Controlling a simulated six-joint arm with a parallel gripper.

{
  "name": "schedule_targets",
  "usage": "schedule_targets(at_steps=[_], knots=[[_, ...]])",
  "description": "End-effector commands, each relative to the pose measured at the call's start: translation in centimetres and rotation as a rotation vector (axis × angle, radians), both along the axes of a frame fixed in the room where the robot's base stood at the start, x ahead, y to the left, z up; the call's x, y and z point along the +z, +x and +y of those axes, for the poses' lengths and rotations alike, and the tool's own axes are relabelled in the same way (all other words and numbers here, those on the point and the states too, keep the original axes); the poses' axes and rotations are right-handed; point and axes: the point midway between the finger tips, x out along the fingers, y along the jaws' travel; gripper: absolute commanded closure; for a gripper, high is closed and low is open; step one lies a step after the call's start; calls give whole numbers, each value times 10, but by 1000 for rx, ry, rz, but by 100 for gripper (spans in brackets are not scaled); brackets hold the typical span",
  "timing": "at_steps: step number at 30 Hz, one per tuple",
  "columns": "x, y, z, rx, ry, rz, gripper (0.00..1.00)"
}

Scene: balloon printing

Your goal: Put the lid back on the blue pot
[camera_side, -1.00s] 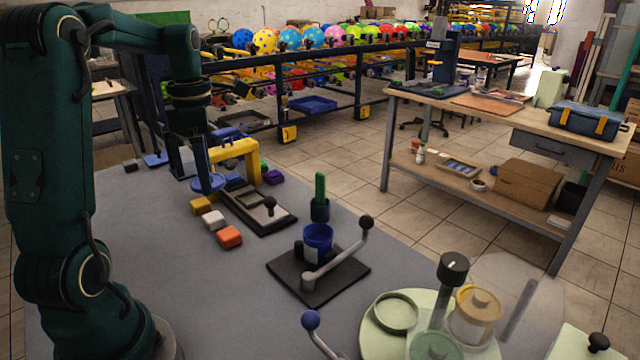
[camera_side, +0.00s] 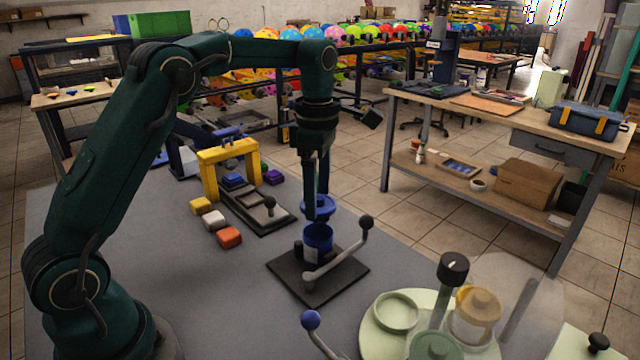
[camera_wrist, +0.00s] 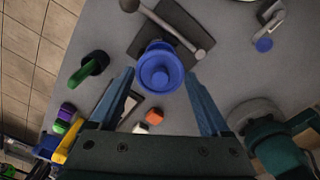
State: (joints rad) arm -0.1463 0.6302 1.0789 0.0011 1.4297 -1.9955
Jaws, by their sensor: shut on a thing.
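My gripper (camera_side: 318,196) is shut on the round blue lid (camera_side: 318,209). The lid is above the blue pot (camera_side: 318,240), with a small gap between them in the side view. The pot stands upright on a dark base plate (camera_side: 290,284) with a grey lever. In the wrist view, the lid (camera_wrist: 160,70) with its central knob lies between the two fingers of my gripper (camera_wrist: 160,80). There it covers most of the pot.
The black-knobbed lever (camera_side: 340,254) rises close to the pot's right. A green-handled tool in a dark holder (camera_wrist: 90,67) stands nearby. A yellow arch (camera_side: 228,155) and coloured blocks (camera_side: 229,237) are to the left. A pale green turntable with pots (camera_side: 378,340) is at front right.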

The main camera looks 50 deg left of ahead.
Motion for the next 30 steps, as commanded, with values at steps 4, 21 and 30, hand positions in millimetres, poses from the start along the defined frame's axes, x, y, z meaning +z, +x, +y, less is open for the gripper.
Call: schedule_targets(at_steps=[4, 21, 30], knots=[[-15, -1, 0, 1, -1, 3, 70], [-48, 0, 0, 1, -1, 1, 70], [-48, 0, 1, 1, 0, 0, 70]])
